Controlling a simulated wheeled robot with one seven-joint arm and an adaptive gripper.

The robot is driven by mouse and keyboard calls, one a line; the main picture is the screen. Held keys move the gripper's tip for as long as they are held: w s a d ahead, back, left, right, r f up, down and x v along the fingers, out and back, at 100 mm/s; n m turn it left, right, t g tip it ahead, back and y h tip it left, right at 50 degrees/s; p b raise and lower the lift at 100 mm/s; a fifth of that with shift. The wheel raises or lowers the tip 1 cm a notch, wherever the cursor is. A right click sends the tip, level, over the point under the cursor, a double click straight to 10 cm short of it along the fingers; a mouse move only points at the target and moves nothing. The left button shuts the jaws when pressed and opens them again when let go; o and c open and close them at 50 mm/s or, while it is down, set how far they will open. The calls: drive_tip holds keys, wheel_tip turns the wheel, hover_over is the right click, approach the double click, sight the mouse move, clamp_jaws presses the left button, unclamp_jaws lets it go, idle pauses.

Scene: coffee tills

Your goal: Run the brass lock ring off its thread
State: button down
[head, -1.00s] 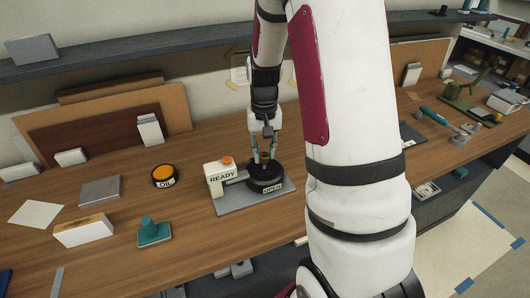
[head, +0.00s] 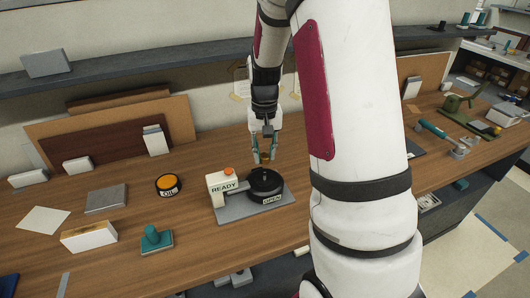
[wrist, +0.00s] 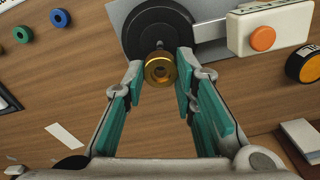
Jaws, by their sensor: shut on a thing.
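The brass lock ring (wrist: 162,70) is between my fingertips, with its bore showing in the wrist view. My gripper (head: 263,153) is shut on it, and the ring (head: 264,156) is held above the round black base (head: 266,184). A short grey threaded stud (wrist: 158,46) stands up from the base and shows just beyond the ring, which appears clear of its tip. The base carries an OPEN label (head: 272,200) and sits on a grey plate (head: 240,213).
A white READY block (head: 222,188) with an orange button stands left of the base. An OIL tin (head: 168,186) and a teal stamp (head: 156,238) lie further left. Coloured rings (wrist: 61,18) show in the wrist view. Bare wood lies between them.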

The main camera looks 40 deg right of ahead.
wheel_tip(320, 180, up, 5)
drive_tip(key=shift+f+p, duration=0.2)
drive_tip(key=shift+p, duration=0.7)
